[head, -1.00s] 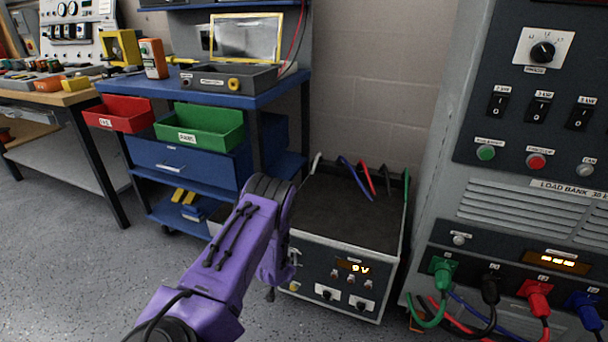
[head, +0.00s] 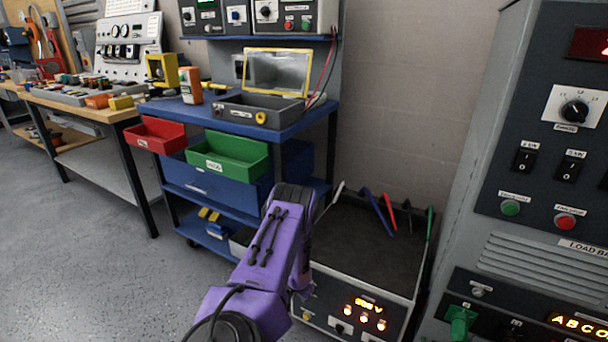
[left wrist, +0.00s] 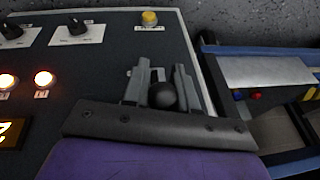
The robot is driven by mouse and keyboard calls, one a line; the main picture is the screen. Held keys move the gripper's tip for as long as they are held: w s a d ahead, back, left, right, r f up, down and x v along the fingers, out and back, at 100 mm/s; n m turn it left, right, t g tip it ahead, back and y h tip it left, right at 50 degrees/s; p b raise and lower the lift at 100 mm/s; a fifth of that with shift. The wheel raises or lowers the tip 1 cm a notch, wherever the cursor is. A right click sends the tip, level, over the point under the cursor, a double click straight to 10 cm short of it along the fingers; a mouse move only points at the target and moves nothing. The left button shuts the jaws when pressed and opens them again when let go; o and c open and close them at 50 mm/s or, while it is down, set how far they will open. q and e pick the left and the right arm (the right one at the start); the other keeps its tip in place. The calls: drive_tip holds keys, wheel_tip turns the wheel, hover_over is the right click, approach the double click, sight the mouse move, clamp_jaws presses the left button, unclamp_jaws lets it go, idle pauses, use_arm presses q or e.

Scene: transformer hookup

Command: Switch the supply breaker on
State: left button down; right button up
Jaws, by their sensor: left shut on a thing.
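The supply box (head: 370,250) stands on the floor, with a lit display (head: 369,303) and three lit lamps (head: 364,317) on its front. My purple left arm reaches in front of its left side and hides the breaker in the head view. In the left wrist view, my left gripper (left wrist: 162,82) is at the panel of the box, its grey fingers on both sides of a black round knob (left wrist: 163,97), which looks like the breaker handle. It is shut on it. Two lit lamps (left wrist: 43,78) show at left. The right gripper is out of view.
The load bank (head: 520,240) stands at the right, its lower display lit. A blue cart (head: 275,125) with red (head: 157,134) and green bins stands behind my arm at left. Coloured leads (head: 378,212) stick up behind the supply box. A yellow button (left wrist: 149,19) shows on the panel.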

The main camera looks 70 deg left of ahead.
use_arm(q)
drive_tip(key=c, duration=1)
unclamp_jaws()
drive_tip(key=shift+o, duration=0.2)
drive_tip(key=p+v, duration=0.5)
drive_tip(key=v, duration=0.5)
drive_tip(key=shift+r, duration=0.25)
